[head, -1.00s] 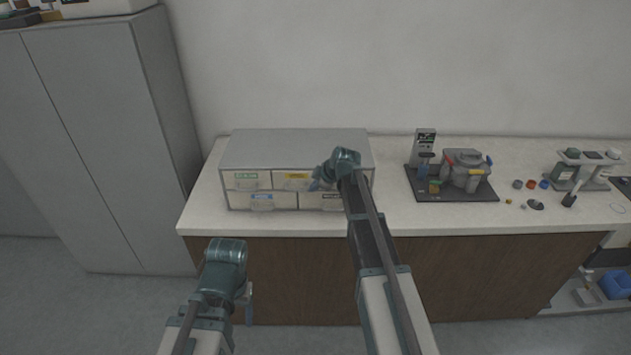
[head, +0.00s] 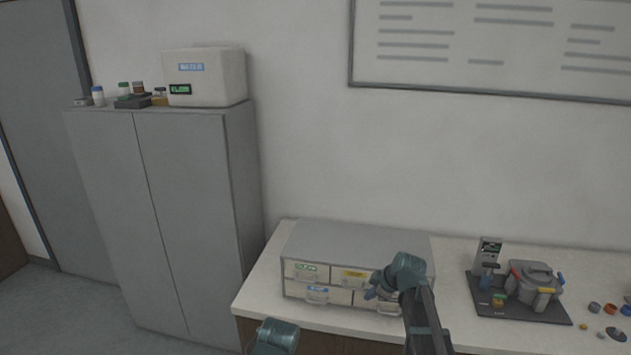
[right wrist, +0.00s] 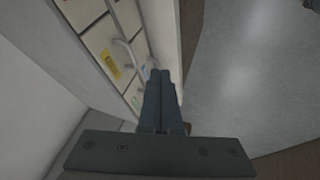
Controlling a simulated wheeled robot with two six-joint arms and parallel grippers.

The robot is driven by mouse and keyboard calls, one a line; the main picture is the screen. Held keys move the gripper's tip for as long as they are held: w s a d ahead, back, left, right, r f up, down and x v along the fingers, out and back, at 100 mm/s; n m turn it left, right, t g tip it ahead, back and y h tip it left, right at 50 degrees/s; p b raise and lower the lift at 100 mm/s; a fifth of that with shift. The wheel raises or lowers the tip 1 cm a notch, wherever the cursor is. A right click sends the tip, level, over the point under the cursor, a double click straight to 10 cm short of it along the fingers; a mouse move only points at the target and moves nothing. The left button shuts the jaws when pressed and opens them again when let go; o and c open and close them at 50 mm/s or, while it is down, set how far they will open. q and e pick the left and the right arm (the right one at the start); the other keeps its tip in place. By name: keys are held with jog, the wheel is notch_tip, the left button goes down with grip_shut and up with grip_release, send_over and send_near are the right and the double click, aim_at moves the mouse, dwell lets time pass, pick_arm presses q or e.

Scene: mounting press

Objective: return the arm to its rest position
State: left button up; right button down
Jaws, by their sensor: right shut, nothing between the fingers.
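My right arm reaches up from the bottom in the head view. Its gripper (head: 373,291) is in front of the drawer cabinet (head: 350,245), near the right-hand drawers. In the right wrist view the gripper's dark fingers (right wrist: 160,82) are together with nothing between them. The drawer fronts and a curved handle (right wrist: 128,55) show close beside the fingers; I cannot tell whether they touch. The drawers look closed, though my arm hides part of the lower right one. My left arm's teal wrist (head: 276,336) shows at the bottom edge; its fingers cannot be made out.
The press on its dark base (head: 515,303) stands right of the cabinet on the pale counter (head: 450,265), with several small parts further right. A tall grey locker (head: 170,210) stands left, with a white box (head: 205,80) and bottles on top. Floor shows left of the counter.

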jog(key=s+a+f+m+g+h+b, duration=0.1)
jog(key=s+a+f+m+g, duration=0.1)
jog(key=s+a, duration=0.3)
jog(key=s+a+f+m+g+h+b, duration=0.2)
jog(key=s+a+f+m, duration=0.1)
jog(key=s, duration=1.1)
jog(key=s+a+f+m+g+h+b, duration=0.1)
jog(key=s+a+f+m+g, duration=0.1)
jog(key=s+a, duration=0.5)
jog(key=shift+s+a+f+m+b, duration=0.15)
jog(key=shift+s+f+m+b, duration=0.15)
jog(key=shift+s+f+m, duration=0.7)
jog(key=shift+s+r, duration=0.2)
jog(key=shift+r, duration=0.1)
